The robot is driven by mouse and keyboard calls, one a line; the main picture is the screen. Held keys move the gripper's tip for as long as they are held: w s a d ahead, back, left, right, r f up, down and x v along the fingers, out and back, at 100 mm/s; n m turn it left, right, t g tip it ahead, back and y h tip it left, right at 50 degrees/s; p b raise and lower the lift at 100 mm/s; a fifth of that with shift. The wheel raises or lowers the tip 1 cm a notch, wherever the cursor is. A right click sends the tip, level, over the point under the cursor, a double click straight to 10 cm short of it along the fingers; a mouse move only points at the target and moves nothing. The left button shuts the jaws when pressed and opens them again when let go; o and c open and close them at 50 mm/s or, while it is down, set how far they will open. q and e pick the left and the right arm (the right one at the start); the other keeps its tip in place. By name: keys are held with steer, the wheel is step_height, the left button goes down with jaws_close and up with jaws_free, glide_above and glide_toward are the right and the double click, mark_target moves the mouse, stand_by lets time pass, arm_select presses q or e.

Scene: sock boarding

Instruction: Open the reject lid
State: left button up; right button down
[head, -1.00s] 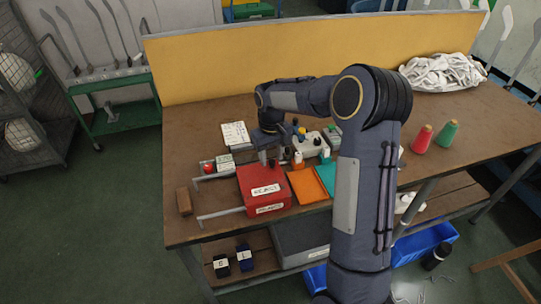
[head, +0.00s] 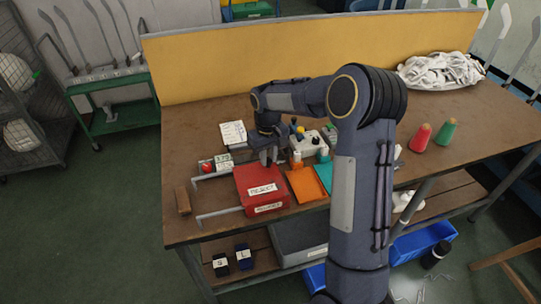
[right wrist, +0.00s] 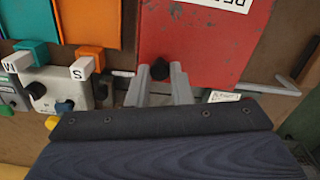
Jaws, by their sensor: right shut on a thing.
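The red reject box (head: 246,178) stands near the front edge of the table, with white labels on its lid and front. The lid lies flat and looks shut. My right gripper (head: 270,160) is at the far edge of the lid. In the right wrist view, its fingers (right wrist: 160,72) are shut on a small black knob (right wrist: 159,67) at the edge of the red lid (right wrist: 190,45). The fingers hide part of the knob. My left gripper is not in view.
Orange (head: 304,186) and teal (head: 324,172) pads lie right of the box. A small white device (head: 305,147) stands behind them. Metal rails (head: 219,214) run to the box's left, near a brown block (head: 183,201).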

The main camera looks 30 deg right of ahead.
steer(key=w+a, duration=0.3)
steer(key=a, duration=0.8)
steer(key=shift+a, duration=0.35)
steer(key=c, duration=1.3)
jaws_free()
steer(key=shift+s, duration=0.1)
steer(key=shift+r, duration=0.1)
step_height(320, 180, up, 8)
